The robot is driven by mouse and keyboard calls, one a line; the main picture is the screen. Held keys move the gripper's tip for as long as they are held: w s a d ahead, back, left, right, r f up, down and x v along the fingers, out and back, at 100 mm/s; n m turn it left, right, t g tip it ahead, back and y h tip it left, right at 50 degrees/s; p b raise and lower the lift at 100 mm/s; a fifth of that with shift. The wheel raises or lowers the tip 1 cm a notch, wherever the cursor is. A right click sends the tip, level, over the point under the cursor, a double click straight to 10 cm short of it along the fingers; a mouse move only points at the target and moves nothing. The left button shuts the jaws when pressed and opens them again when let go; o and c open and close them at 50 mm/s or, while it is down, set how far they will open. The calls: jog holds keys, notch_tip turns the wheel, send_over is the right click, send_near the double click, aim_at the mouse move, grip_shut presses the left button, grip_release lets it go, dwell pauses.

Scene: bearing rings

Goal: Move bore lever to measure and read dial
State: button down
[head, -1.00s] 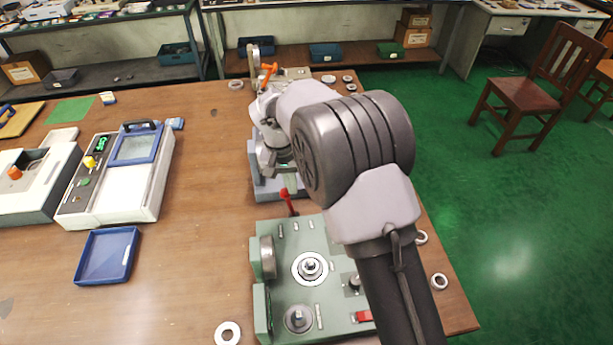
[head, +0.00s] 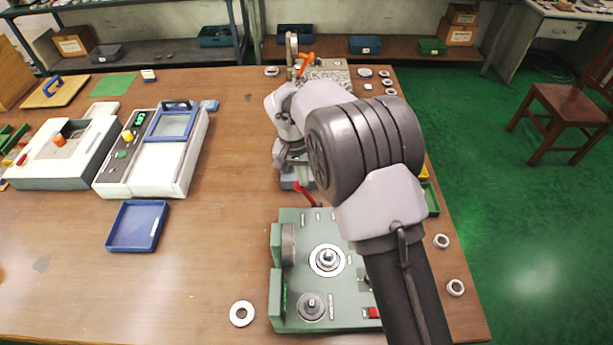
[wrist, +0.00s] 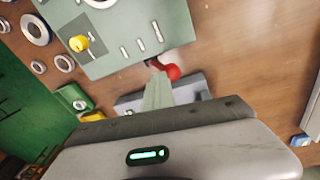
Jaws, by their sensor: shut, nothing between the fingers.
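The green measuring fixture (head: 327,312) stands on the table, with a bearing ring (head: 327,259) around its central post. The bore lever (head: 306,194) is the red-handled lever at the fixture's far edge, tilted. Its red knob shows in the wrist view (wrist: 172,72). The dial (head: 288,245) stands at the fixture's left side, nearly edge-on, so its face and reading are hidden. My gripper (wrist: 157,88) is shut and empty, its pale green fingertips right beside the red knob. I cannot tell whether they touch. In the head view my arm covers most of the gripper.
A loose ring (head: 242,313) lies left of the fixture, and several rings lie along the right table edge. A blue tray (head: 138,226) and a white device (head: 160,170) stand to the left. A grey device partly shows behind my gripper. The table between tray and fixture is clear.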

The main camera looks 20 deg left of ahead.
jog(key=shift+s+a+f, duration=0.1)
jog(key=shift+s+a, duration=0.15)
notch_tip(320, 180, up, 12)
jog(key=s+a+p, duration=0.1)
jog(key=p, duration=0.3)
jog(key=shift+p, duration=0.35)
jog(key=shift+s, duration=0.1)
jog(key=s+d+r+m+t+y+b, duration=0.1)
jog(key=s+d+r+m+b, duration=0.2)
jog(key=d+r, duration=0.65)
jog(key=s+d+r+t+y+b, duration=0.15)
jog(key=s+d+b, duration=0.35)
jog(key=s+d, duration=0.65)
jog(key=s+d+f+m+t+b, duration=0.1)
jog(key=s+d+f, duration=0.2)
jog(key=s, duration=0.2)
jog(key=s+d+f+m+t+b, duration=0.1)
jog(key=s+d+f+b, duration=0.1)
jog(key=s, duration=0.4)
jog(key=shift+d+f+m, duration=0.4)
jog(key=shift+d+f, duration=0.1)
jog(key=shift+d, duration=0.45)
